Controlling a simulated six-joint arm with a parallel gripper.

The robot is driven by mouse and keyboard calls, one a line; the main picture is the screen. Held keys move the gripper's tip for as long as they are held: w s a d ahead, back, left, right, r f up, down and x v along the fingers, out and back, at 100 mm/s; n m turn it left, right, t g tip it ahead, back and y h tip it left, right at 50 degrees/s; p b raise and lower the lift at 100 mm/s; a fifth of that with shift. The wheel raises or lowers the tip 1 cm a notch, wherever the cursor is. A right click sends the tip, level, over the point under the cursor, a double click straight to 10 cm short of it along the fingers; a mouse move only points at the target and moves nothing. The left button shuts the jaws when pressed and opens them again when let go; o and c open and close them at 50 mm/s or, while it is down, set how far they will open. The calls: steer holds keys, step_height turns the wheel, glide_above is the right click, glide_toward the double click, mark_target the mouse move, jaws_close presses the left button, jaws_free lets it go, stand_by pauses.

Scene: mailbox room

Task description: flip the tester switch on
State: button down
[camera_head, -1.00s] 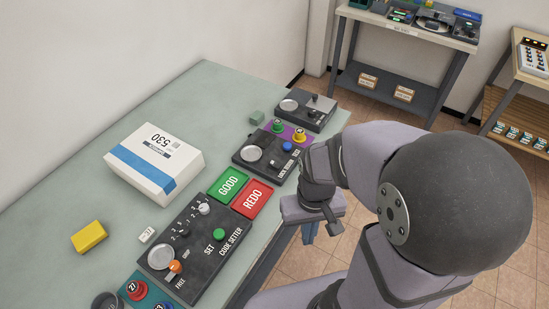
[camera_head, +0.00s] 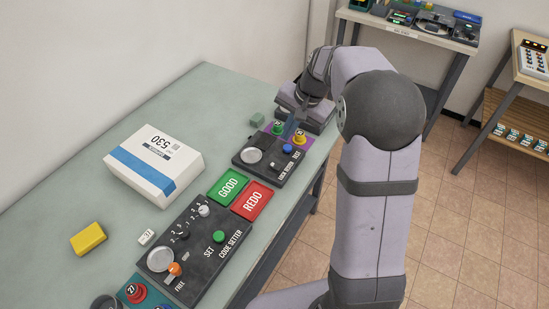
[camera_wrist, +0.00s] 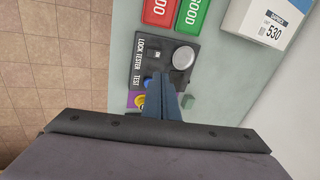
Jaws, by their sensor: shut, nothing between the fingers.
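The lock tester (camera_head: 262,166) is a dark panel near the table's right edge, with a round silver dish (camera_head: 252,155) and a blue button (camera_head: 287,148). A small switch (camera_wrist: 157,54) shows beside its lettering in the wrist view; I cannot tell its position. My gripper (camera_head: 290,131) is shut and empty, pointing down over the tester's far end. In the wrist view its blue-grey fingers (camera_wrist: 167,82) are together beside the blue button and cover part of the panel. I cannot tell whether they touch anything.
GOOD (camera_head: 228,184) and REDO (camera_head: 251,201) pads and a code setter (camera_head: 199,247) are nearer. A white box (camera_head: 153,162) stands left. My wrist largely hides a farther device.

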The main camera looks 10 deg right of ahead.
mark_target(272, 164)
steer(key=shift+s+a+f+m, duration=0.1)
steer(key=shift+s+m, duration=0.15)
steer(key=shift+m, duration=0.15)
steer(key=shift+f, duration=0.15)
steer(key=p+x, duration=0.3)
steer(key=x, duration=1)
steer(key=shift+s+f+p, duration=0.1)
steer(key=shift+p, duration=0.2)
steer(key=shift+a+f, duration=0.1)
steer(key=shift+f, duration=0.15)
steer(key=shift+a+f, duration=0.1)
steer(key=shift+f, duration=0.15)
